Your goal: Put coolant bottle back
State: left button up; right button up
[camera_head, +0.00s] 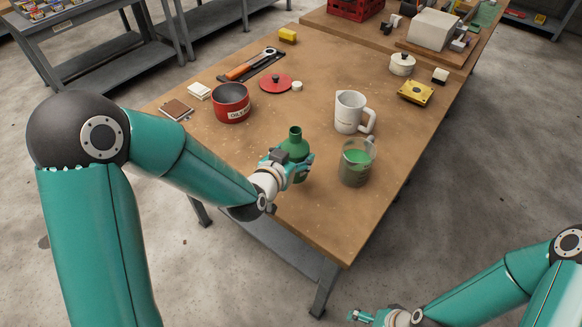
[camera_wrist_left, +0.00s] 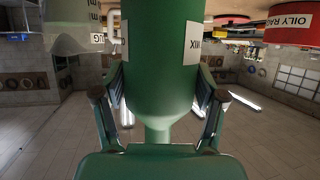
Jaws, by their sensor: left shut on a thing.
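The coolant bottle (camera_head: 295,143) is green with a narrow neck and stands upright near the front of the table. My left gripper (camera_head: 290,166) is shut around its body, and its fingers hide part of it. In the left wrist view the bottle (camera_wrist_left: 160,60) fills the middle, with a white label partly reading "MIX", between the two fingers (camera_wrist_left: 158,98). I cannot tell whether its base touches the table. A clear beaker (camera_head: 356,172) with green liquid stands just right of the bottle. My right gripper (camera_head: 361,316) is low at the bottom edge, off the table; its fingers are too small to read.
A white jug (camera_head: 350,111) stands behind the beaker. A red pot (camera_head: 231,104) labelled for oily rags, a red lid (camera_head: 274,84) and an orange-handled tool (camera_head: 248,66) lie farther left. The wooden tabletop (camera_head: 330,220) is clear in front.

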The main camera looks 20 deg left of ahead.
pick_arm(q)
notch_tip(320, 180, down, 5)
jog(key=shift+w+f, duration=0.1)
dwell(0.3)
jog(key=o, duration=1.4)
